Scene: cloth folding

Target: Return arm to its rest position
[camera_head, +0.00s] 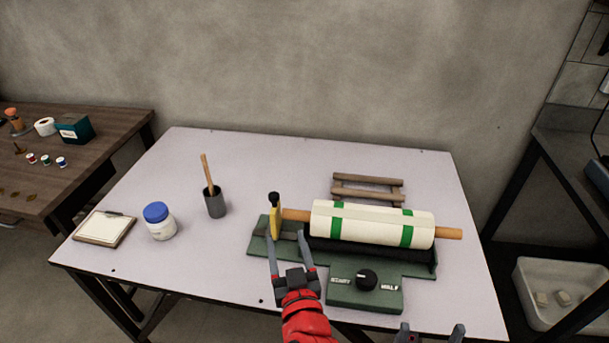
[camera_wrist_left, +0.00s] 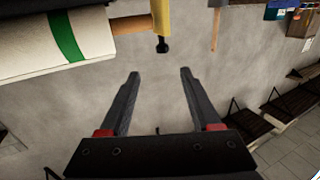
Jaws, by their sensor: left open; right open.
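My left gripper (camera_head: 286,238) is open and empty, over the left part of a green machine base (camera_head: 345,290) on the table. Its two spread fingers also show in the left wrist view (camera_wrist_left: 160,74), with nothing between them. My right gripper (camera_head: 430,331) is open at the bottom edge; only its fingertips show. A cream cloth roll with green bands (camera_head: 370,223) lies around a wooden rod (camera_head: 449,233) on the machine. A yellow clamp with a black knob (camera_head: 275,218) stands at the rod's left end, just beyond my left fingers.
On the light table (camera_head: 300,160) stand a blue-lidded jar (camera_head: 159,222), a grey cup with a wooden stick (camera_head: 214,203) and a clipboard (camera_head: 104,229). A wooden frame (camera_head: 367,188) lies behind the roll. The table is clear between cup and machine.

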